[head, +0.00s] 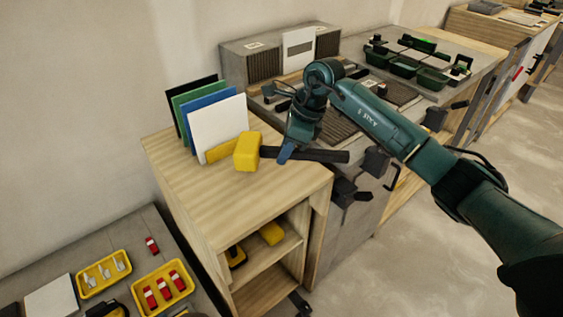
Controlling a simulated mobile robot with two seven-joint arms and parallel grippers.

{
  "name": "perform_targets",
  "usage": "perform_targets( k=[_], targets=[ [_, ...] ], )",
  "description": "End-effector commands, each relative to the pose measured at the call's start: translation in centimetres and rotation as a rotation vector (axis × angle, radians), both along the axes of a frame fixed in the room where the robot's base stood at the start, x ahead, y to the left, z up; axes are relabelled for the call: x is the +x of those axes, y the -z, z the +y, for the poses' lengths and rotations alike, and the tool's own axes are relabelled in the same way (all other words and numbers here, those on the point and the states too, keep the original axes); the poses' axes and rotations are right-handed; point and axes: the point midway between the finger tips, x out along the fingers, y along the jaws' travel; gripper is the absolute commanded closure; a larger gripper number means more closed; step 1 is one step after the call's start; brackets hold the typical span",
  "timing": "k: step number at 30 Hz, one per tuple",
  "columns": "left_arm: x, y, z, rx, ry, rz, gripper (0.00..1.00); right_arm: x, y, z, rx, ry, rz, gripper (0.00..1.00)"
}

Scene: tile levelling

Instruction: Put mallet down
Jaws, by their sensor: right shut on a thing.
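The mallet has a yellow block head (247,152) and a dark handle (325,156). It lies level over the top of the wooden cabinet (215,205), with the handle's end reaching past the cabinet's right edge. My right gripper (286,152) comes from above and is shut on the handle close to the head. One blue fingertip shows below the handle. I cannot tell whether the head touches the cabinet top or hangs just above it. My left gripper is not in view.
Upright white, blue, green and black boards (218,125) stand behind the mallet head, with a yellow piece (221,151) at their foot. The cabinet top's front left is bare. A grey machine (270,58) and green trays (404,66) stand behind. Yellow trays (103,273) lie lower left.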

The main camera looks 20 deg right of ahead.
Motion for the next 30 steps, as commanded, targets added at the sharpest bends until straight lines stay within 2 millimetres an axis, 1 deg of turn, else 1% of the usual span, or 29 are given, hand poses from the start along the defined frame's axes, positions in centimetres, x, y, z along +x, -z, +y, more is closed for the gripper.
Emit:
perform_targets(
  k=[2, 4, 10, 21, 22, 29, 30],
  targets=[
    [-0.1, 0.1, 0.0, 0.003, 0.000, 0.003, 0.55, 0.1, 0.3, 0.1, 0.004, -0.001, -0.003, 1.00],
    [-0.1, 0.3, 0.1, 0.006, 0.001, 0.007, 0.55, 0.0, 1.0, 0.1, 0.004, -0.001, -0.001, 1.00],
    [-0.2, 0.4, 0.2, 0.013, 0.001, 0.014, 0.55, 0.0, 3.6, 0.1, 0.003, -0.001, -0.003, 1.00],
    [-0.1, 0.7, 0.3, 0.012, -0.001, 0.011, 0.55, 0.1, 4.2, 0.0, 0.002, -0.002, -0.005, 1.00],
    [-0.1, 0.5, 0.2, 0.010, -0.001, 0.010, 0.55, 0.0, 4.2, 0.0, 0.000, -0.003, -0.001, 0.78],
    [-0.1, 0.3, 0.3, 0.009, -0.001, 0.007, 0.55, 0.0, 4.2, 0.0, 0.000, -0.002, -0.001, 0.59],
    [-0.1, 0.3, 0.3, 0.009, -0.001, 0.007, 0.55, 0.0, 4.2, 0.0, 0.000, -0.002, -0.001, 0.58]
  ],
)
